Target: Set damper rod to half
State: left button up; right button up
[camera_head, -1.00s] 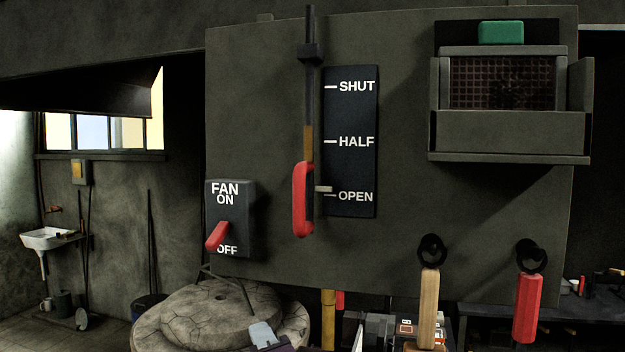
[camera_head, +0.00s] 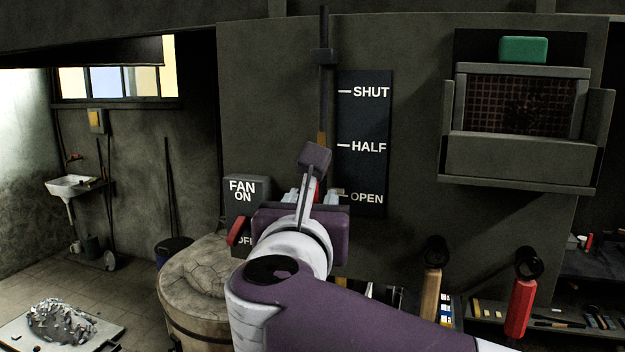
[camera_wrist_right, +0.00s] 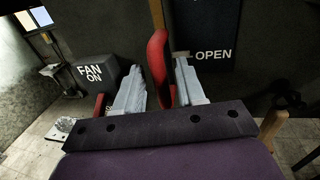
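The damper rod (camera_head: 325,90) hangs upright on the dark panel, left of the black scale plate (camera_head: 364,120) marked SHUT, HALF and OPEN. Its pointer (camera_head: 338,192) is level with OPEN. My right gripper (camera_head: 313,195) is in front of the rod's lower end and hides most of the red handle. In the right wrist view the red handle (camera_wrist_right: 158,66) stands between the two open fingers (camera_wrist_right: 160,88). A gap shows on the left finger's side; the right finger is closer, and contact cannot be told. My left gripper is out of view.
The fan switch box (camera_head: 246,200) with a red lever is just left of my right gripper. A wooden-handled tool (camera_head: 432,290) and a red-handled tool (camera_head: 520,305) hang at lower right. A grey box with a grille (camera_head: 520,155) projects from the panel at upper right.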

aim_at(326, 128)
jog(key=shift+w+d+f, duration=0.1)
jog(key=shift+w, duration=0.5)
grip_shut()
notch_tip(326, 128, up, 7)
jog(key=shift+f+p, duration=0.2)
jog(key=shift+p, duration=0.9)
grip_release()
jog(key=shift+f, duration=0.1)
jog(key=shift+s, duration=0.1)
